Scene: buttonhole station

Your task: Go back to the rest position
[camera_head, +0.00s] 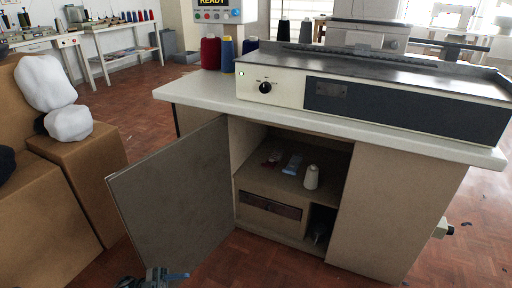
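A gripper, apparently my left one (155,279), shows at the bottom edge, left of centre. Only its dark top with blue parts is in the picture, in front of the open cabinet door (175,195). Its fingertips are cut off or too small to tell whether they are open. It appears apart from the door, though the gap is unclear. My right gripper is not in view. The cabinet (385,210) stands open under the worktop (210,98). Inside, a white cone of thread (311,177) stands upright on the shelf beside small blue and red items.
Brown boxes (80,170) with white bundles (45,83) stand at the left. A small white part (442,228) sticks out right of the cabinet.

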